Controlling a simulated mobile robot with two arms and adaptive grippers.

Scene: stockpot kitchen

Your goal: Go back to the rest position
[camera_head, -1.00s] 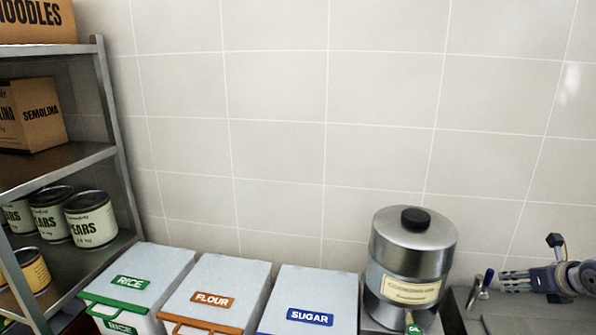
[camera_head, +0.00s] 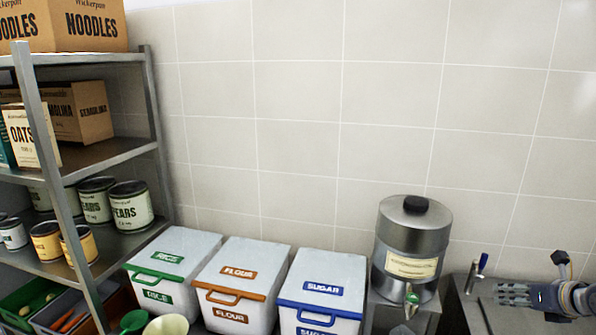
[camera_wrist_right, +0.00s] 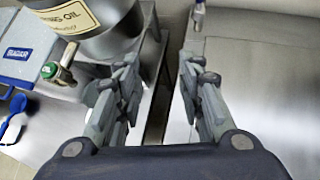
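My right gripper (camera_head: 515,294) is at the right edge of the head view, over a metal counter and to the right of the steel dispenser. In the right wrist view my right gripper (camera_wrist_right: 160,95) has its two fingers well apart, with nothing between them. My left gripper is not in the head view.
A steel dispenser (camera_head: 412,240) with a green-handled tap stands beside the metal counter (camera_head: 470,318). Rice (camera_head: 172,262), flour (camera_head: 240,275) and sugar (camera_head: 322,285) bins stand left of it. A shelf (camera_head: 110,155) with cans and boxes stands at far left. A blue-handled tap (camera_head: 478,268) rises from the counter.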

